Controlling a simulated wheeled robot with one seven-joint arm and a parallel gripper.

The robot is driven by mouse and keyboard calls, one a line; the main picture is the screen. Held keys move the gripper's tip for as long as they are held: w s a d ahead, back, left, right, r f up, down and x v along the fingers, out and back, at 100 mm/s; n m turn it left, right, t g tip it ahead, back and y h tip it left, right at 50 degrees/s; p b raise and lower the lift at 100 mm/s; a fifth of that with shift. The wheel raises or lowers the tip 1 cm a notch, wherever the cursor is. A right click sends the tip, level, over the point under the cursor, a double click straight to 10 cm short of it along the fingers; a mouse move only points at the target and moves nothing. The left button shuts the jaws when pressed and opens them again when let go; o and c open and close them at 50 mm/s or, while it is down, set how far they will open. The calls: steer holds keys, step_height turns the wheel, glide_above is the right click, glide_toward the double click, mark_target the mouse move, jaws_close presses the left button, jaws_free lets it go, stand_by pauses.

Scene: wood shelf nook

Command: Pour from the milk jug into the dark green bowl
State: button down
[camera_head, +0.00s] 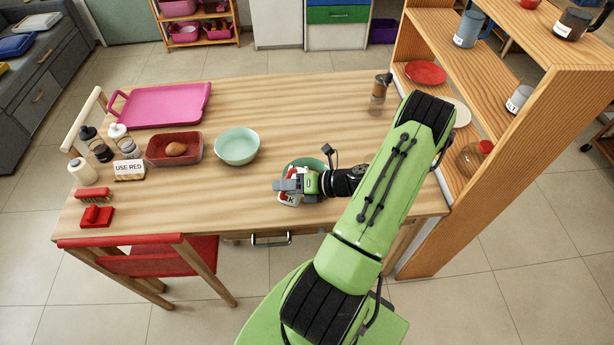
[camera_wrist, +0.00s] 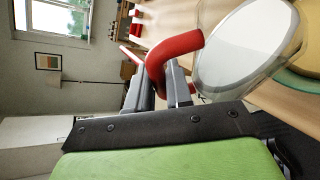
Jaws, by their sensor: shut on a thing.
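The milk jug (camera_head: 290,199) is white with red parts and part of a label showing, mostly hidden under my gripper in the head view. My gripper (camera_head: 287,185) is shut on the jug's red handle, which shows clearly in the wrist view (camera_wrist: 180,44). The jug's round mouth (camera_wrist: 243,48) shows white inside; I cannot tell its exact tilt. A green bowl (camera_head: 310,161) sits just behind my gripper, partly hidden by it. Its green rim (camera_wrist: 299,86) shows beside the jug in the wrist view. Its contents cannot be made out.
A mint bowl (camera_head: 237,147), a red tray with a brown item (camera_head: 160,158), a pink tray (camera_head: 170,104) and a USE RED sign (camera_head: 129,171) stand left on the table. A wooden shelf (camera_head: 560,105) borders the right; the table's back middle is clear.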

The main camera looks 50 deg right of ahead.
steer(key=shift+w+d+m+y+b, duration=0.1)
steer(key=shift+d+m+y+b, duration=0.3)
steer(key=shift+m, duration=0.1)
stand_by(1.1)
